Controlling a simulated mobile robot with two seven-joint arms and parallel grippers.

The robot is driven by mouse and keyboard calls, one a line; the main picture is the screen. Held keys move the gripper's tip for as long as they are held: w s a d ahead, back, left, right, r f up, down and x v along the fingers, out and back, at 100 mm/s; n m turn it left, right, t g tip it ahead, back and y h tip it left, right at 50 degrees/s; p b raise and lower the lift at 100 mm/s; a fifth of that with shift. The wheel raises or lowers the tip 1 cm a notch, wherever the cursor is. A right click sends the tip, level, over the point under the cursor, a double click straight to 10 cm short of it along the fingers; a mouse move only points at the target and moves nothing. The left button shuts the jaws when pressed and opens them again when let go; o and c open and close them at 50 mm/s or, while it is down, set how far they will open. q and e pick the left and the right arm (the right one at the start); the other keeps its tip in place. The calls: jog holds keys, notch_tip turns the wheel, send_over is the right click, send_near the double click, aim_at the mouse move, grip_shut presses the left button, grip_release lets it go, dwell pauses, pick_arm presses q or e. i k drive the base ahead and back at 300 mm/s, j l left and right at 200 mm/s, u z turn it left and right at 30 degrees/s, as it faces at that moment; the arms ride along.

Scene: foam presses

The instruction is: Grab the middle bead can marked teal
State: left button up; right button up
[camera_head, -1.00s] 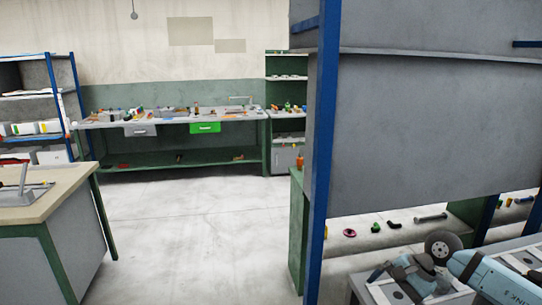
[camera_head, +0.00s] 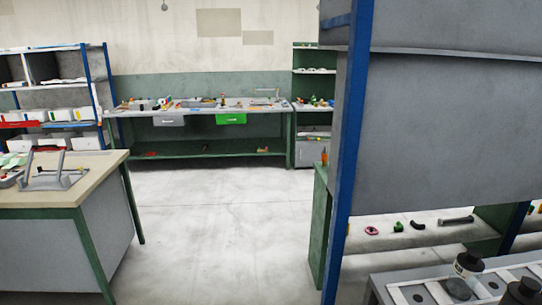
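No can with a teal mark can be made out in this view. Two small dark-topped containers stand at the bottom right on a grey rack with round holes (camera_head: 410,283). One container (camera_head: 467,264) has a pale body, and the other (camera_head: 525,289) is cut by the frame edge. I cannot tell whether they are bead cans or what colour their marks are. Neither of my grippers is in view.
A wooden-topped bench (camera_head: 95,178) stands at left. A blue-posted shelf (camera_head: 108,95) holds bins behind it. A long green workbench (camera_head: 200,150) lines the back wall. A blue post (camera_head: 350,160) and grey panel (camera_head: 430,130) block the right. The floor (camera_head: 220,230) between is clear.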

aim_at(467, 269)
jog(key=z, duration=1.35)
jog(key=i+j, duration=0.1)
jog(key=j, duration=0.2)
jog(key=i+j, duration=0.15)
jog(key=j, duration=0.2)
jog(key=i+j+u, duration=0.1)
jog(key=j, duration=0.2)
